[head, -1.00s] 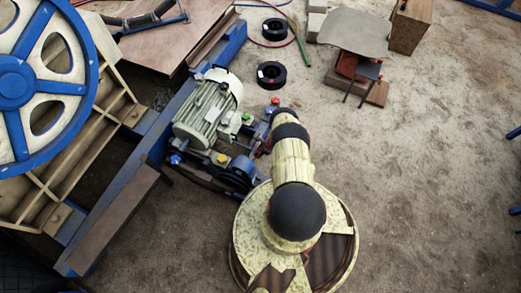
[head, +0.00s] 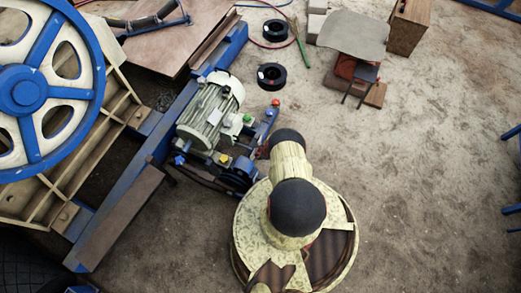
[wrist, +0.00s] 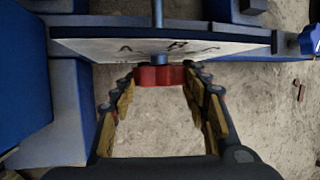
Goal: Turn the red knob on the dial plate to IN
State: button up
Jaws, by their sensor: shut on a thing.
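In the wrist view the red knob (wrist: 160,77) sits on a short blue shaft at the lower edge of the pale dial plate (wrist: 110,45). The plate is seen at a steep slant. Dark letters show on it, but I cannot read the words or tell where the knob points. My gripper (wrist: 162,80) has a fingertip at each side of the knob and is shut on it. In the head view my own arm covers the knob and most of the gripper, and I cannot make out the plate.
A grey motor (head: 210,108) on a blue frame stands left of my arm, with small coloured caps around it. A large blue and white wheel (head: 30,90) is at far left. Black rings (head: 271,76) lie on the ground behind. Open sandy ground lies to the right.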

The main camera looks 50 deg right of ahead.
jog(key=o, duration=1.2)
jog(key=shift+s, duration=0.1)
jog(key=shift+c, duration=0.2)
jog(key=shift+r, duration=0.15)
jog(key=v, duration=1.1)
jog(key=shift+s+r, duration=0.2)
jog(key=shift+r, duration=0.1)
